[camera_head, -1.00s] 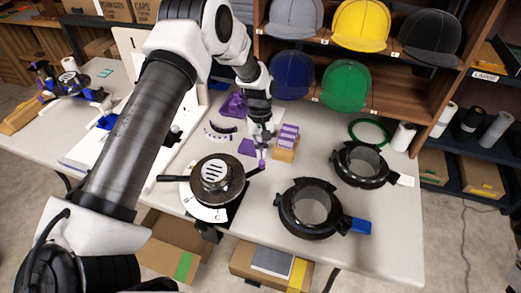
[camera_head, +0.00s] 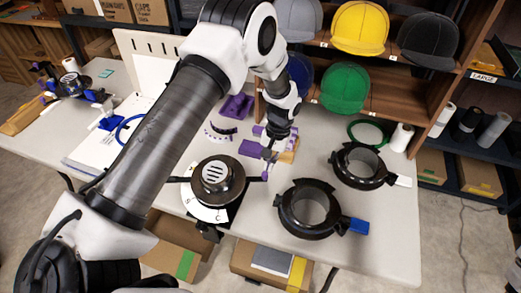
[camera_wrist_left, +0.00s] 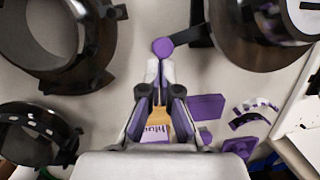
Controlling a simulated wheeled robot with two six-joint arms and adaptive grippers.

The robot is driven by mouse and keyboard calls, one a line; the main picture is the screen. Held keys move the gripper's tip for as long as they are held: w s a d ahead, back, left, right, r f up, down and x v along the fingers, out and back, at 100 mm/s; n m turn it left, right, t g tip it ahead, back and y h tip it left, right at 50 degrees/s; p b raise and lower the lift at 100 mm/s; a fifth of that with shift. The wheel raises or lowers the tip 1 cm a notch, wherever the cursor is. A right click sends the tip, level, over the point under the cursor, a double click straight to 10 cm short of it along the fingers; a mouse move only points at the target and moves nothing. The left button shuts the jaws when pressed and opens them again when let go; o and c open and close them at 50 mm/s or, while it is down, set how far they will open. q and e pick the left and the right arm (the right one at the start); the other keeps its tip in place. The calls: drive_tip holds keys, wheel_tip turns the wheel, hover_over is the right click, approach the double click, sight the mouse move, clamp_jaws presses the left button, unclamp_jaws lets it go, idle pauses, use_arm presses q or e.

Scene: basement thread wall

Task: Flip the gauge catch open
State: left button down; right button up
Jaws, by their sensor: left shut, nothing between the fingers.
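The gauge is most likely the round black device with a ribbed top (camera_head: 217,178) on a white lettered dial plate (camera_head: 200,207). A dark arm with a purple round end (camera_head: 265,177) sticks out from its right side, most likely the catch. The purple end (camera_wrist_left: 163,47) also shows in the left wrist view, with its arm (camera_wrist_left: 190,36) running right to the black body. My left gripper (camera_head: 269,166) is shut and empty. Its fingertips (camera_wrist_left: 159,68) are right at the purple end; I cannot tell whether they touch. My right gripper is not in view.
Two black ring clamps (camera_head: 285,216) stand on the table right of the gauge, one with a blue handle (camera_head: 359,226). A wooden block with purple parts (camera_head: 290,152) sits close behind my gripper. Caps (camera_head: 345,88) fill the back shelf.

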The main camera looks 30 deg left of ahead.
use_arm(q)
drive_tip(key=shift+s+d+f+m+y, duration=0.1)
drive_tip(key=shift+s+d+m+y, duration=0.4)
drive_tip(key=shift+m, duration=0.5)
drive_tip(key=shift+w+a, duration=0.1)
drive_tip(key=shift+a, duration=0.7)
